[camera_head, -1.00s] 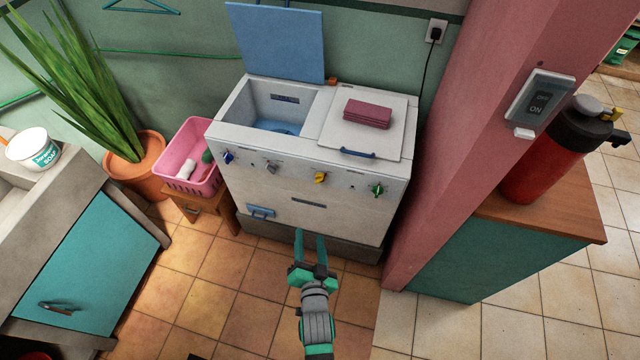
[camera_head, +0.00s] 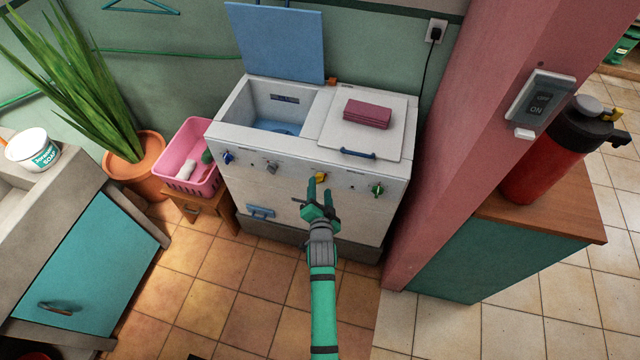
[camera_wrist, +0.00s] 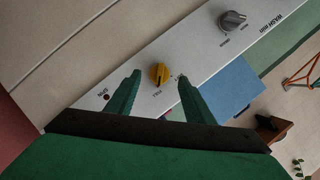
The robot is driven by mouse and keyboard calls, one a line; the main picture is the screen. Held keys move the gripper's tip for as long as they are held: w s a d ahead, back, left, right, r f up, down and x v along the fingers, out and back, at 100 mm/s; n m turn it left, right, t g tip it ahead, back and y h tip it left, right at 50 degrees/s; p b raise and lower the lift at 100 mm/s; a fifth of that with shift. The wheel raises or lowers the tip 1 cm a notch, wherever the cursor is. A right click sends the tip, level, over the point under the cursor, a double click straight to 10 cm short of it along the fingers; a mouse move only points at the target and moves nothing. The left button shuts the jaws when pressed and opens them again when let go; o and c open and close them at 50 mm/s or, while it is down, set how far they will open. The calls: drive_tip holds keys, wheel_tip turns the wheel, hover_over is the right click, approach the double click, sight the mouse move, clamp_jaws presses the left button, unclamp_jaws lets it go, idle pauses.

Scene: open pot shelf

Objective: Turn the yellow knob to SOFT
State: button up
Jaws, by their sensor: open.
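The yellow knob (camera_head: 321,177) is on the front panel of the white twin-tub washer (camera_head: 300,210), between a grey knob (camera_head: 271,167) and a green knob (camera_head: 377,190). My gripper (camera_head: 318,187) is open in front of the panel, just below the yellow knob in the head view. In the wrist view the yellow knob (camera_wrist: 159,74) shows between the two green fingers of my gripper (camera_wrist: 157,88), with nothing held. Whether the fingers touch it I cannot tell. Small lettering sits around the knob, too small to read surely.
A blue knob (camera_head: 228,157) is at the panel's left. A folded maroon cloth (camera_head: 367,114) lies on the washer's closed lid; the blue lid (camera_head: 276,42) stands open. A pink basket (camera_head: 188,158) is at left, a pink pillar (camera_head: 450,150) at right. The tiled floor in front is clear.

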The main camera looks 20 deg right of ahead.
sight(320, 179)
drive_tip(key=shift+x, duration=1.55)
drive_tip(key=c, duration=1)
